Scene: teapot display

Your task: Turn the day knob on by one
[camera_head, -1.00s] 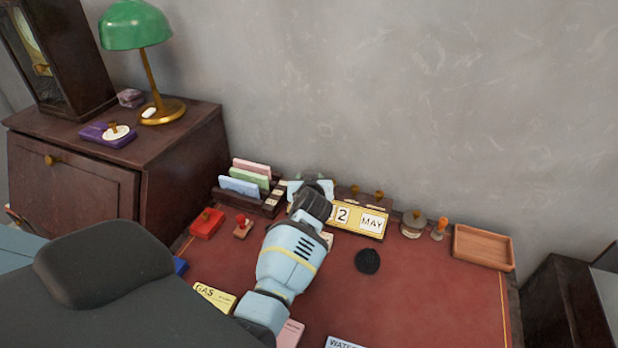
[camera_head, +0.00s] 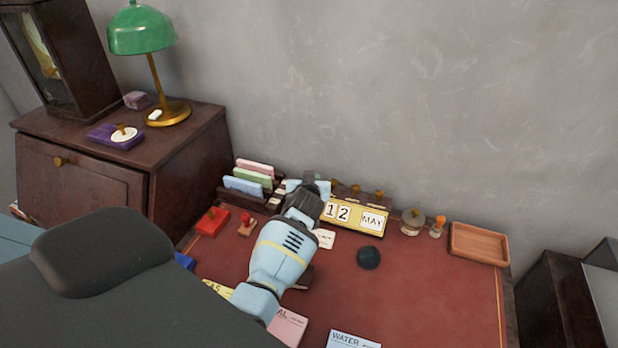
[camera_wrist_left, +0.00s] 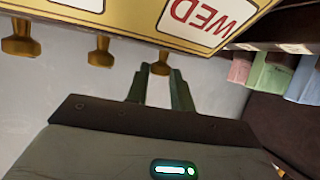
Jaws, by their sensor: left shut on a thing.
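The yellow desk calendar (camera_head: 355,219) stands at the back of the desk, and the head view shows its cards "12" and "MAY". My arm hides its left end there. In the left wrist view the calendar (camera_wrist_left: 120,17) appears upside down, with a "WED" card (camera_wrist_left: 205,18). The brass day knob (camera_wrist_left: 160,65) is the one nearest that card. My left gripper (camera_wrist_left: 160,72) has its two green fingers on either side of this knob, shut on it. Two more brass knobs, one in the middle (camera_wrist_left: 101,52) and one farther left (camera_wrist_left: 20,40), are free. My right gripper is not in view.
A letter rack (camera_head: 232,198) with coloured cards stands close to the left of my gripper. A bell-like object (camera_head: 412,222), a small stamp (camera_head: 437,227) and a wooden tray (camera_head: 480,243) are to the right. A dark round object (camera_head: 368,257) lies in front. The wall is close behind.

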